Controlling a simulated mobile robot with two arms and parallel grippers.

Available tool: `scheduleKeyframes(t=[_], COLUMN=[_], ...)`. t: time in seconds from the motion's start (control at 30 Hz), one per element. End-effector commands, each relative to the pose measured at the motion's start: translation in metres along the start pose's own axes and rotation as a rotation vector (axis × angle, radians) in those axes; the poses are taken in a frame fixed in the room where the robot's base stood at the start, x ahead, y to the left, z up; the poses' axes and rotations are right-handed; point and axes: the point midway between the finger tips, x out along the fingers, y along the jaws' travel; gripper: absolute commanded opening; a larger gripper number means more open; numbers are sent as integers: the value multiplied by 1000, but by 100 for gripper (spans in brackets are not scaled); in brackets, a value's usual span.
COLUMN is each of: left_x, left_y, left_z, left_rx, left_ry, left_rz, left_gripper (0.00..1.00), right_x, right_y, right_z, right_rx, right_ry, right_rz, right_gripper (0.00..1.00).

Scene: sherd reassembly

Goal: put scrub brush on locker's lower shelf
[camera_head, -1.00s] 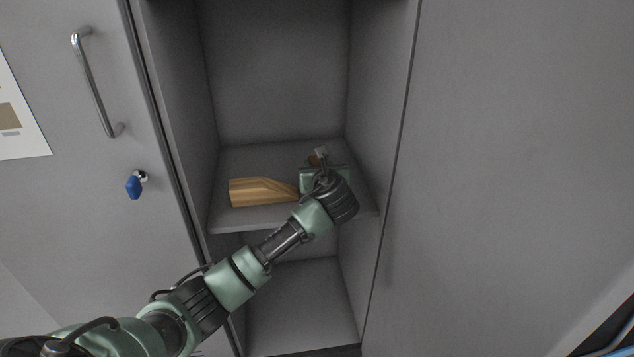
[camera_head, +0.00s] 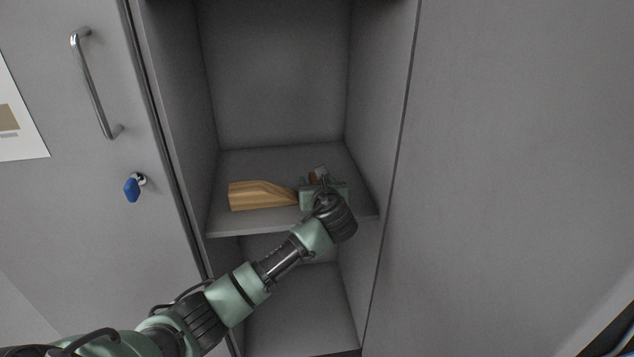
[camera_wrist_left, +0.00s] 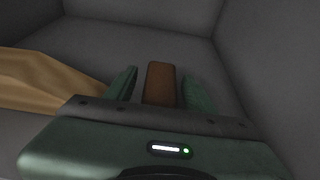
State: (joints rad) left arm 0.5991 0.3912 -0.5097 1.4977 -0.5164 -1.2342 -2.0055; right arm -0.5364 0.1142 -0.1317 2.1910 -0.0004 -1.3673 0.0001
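The scrub brush, seen as a brown block (camera_wrist_left: 160,83), stands between the two green fingers of my left gripper (camera_wrist_left: 160,90) in the wrist view. A gap shows on each side of it, so the gripper is open around it. In the head view the gripper (camera_head: 322,184) is low over the right part of the locker's middle shelf (camera_head: 245,225), and only a small brown bit of the brush shows. The brush's lower part is hidden, so I cannot tell how it rests. My right gripper is not in view.
A tan bag-like object (camera_head: 260,195) lies on the same shelf, left of my gripper; it also shows in the wrist view (camera_wrist_left: 45,80). The locker's right side wall (camera_head: 375,110) is close by. Below is an empty lower compartment (camera_head: 300,310).

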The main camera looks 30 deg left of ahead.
Motion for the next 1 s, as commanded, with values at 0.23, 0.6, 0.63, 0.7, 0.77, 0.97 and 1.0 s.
scheduleKeyframes(t=[0.23, 0.6, 0.63, 0.7, 0.77, 0.97, 1.0], left_x=[0, -69, -75, -89, -99, -118, -120], left_y=[0, -1, -1, 0, -1, 0, 0], left_z=[2, 5, 5, 5, 5, 4, 3], left_rx=[-1, 0, 0, 0, 0, -1, -1], left_ry=[-1, 0, -1, 0, -1, 0, -1], left_rz=[0, -3, -4, -3, -3, 0, 0], left_gripper=[54, 54, 54, 54, 54, 54, 54], right_x=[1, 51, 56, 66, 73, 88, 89], right_y=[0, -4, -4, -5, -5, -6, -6], right_z=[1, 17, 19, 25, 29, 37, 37], right_rx=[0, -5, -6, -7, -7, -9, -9], right_ry=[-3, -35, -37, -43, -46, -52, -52], right_rz=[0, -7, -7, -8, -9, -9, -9], right_gripper=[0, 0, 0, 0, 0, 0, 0])
